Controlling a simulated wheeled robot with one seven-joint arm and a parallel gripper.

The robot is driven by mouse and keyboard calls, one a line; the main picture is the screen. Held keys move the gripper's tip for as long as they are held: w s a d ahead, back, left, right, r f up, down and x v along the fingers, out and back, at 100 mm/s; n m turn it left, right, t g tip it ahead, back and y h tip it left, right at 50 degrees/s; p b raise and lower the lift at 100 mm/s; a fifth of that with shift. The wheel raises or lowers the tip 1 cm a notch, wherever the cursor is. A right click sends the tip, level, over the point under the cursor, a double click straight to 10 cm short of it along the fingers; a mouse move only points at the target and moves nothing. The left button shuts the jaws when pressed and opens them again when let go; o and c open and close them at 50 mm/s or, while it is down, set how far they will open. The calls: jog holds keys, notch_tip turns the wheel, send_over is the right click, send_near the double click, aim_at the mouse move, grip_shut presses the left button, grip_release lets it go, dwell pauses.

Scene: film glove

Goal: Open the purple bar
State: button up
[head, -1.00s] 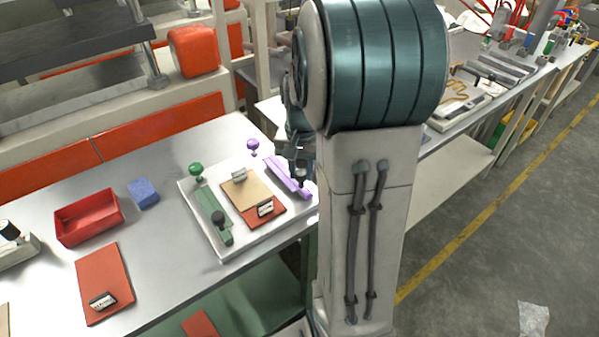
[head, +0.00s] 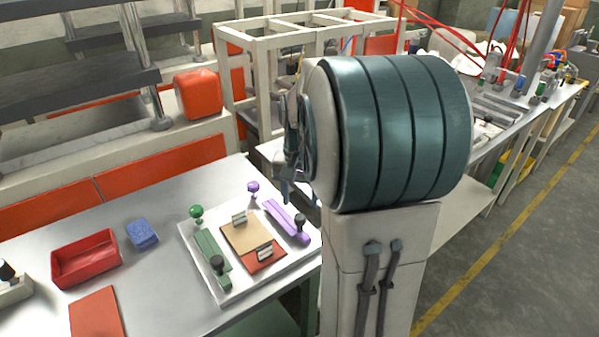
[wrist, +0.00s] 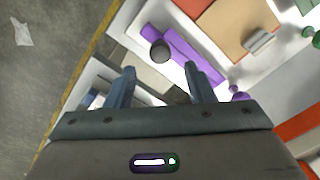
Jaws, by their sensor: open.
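The purple bar (head: 282,219) lies flat along the right side of the white board (head: 235,297) in the head view, with a black knob (head: 300,221) at its near end and a purple knob (head: 253,188) beyond its far end. In the wrist view the purple bar (wrist: 184,55) runs diagonally ahead of the fingers, with the black knob (wrist: 160,50) to its left. My gripper (wrist: 161,72) is open and empty, apart from the bar. In the head view my gripper (head: 286,192) is above and behind the bar, partly hidden by my arm.
A green bar (head: 211,249) with a black knob lies on the board's left side. A tan and red plate (head: 246,240) with clips sits between the bars. A red tray (head: 86,258) and blue block (head: 142,234) stand to the left.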

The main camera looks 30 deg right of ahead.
notch_tip(320, 180, up, 8)
jog(key=shift+a, duration=0.1)
dwell(0.6)
